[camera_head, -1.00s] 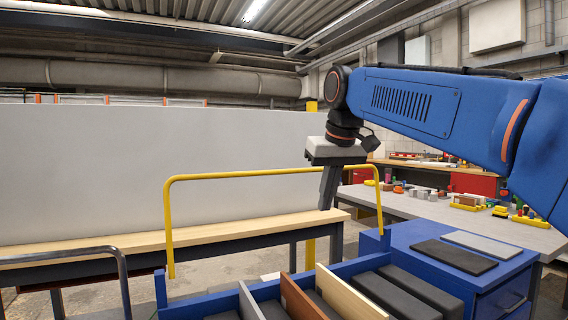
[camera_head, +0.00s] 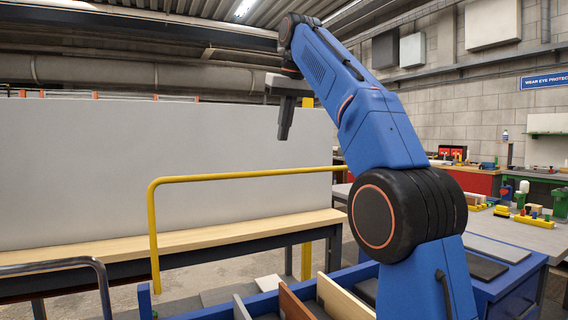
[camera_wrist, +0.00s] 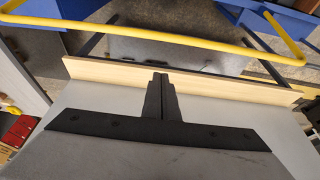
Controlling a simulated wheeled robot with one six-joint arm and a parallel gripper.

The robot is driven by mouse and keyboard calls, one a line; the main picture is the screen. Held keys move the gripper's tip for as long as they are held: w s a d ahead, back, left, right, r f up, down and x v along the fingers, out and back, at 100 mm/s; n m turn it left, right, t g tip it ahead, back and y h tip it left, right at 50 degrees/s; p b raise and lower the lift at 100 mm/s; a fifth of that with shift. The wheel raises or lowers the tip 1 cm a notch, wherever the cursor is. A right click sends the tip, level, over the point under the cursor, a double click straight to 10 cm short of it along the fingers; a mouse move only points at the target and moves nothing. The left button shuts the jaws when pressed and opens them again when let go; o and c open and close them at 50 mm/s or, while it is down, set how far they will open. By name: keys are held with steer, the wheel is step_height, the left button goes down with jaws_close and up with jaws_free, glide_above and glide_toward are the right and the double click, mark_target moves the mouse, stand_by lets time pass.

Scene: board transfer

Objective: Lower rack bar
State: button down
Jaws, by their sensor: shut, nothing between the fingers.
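The yellow rack bar (camera_head: 240,176) stands raised as an upright hoop over the blue rack (camera_head: 146,300). Its right post is hidden behind my arm. In the wrist view the bar (camera_wrist: 160,37) runs across the top, beyond my fingertips. My gripper (camera_head: 283,137) is shut and empty, pointing down above the level of the bar and apart from it. In the wrist view its fingers (camera_wrist: 160,78) are together, with the bench's wooden edge behind them.
Upright boards, one of them brown (camera_head: 293,304), stand in the rack. A wooden-topped bench (camera_head: 200,240) with a tall pale panel (camera_head: 120,160) lies behind the bar. A grey curved rail (camera_head: 70,263) is at lower left. A cluttered table (camera_head: 530,238) stands at right.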

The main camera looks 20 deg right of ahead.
step_height(320, 180, down, 9)
steer(key=shift+s, duration=0.35)
stand_by(0.6)
steer(key=shift+d+f, duration=0.1)
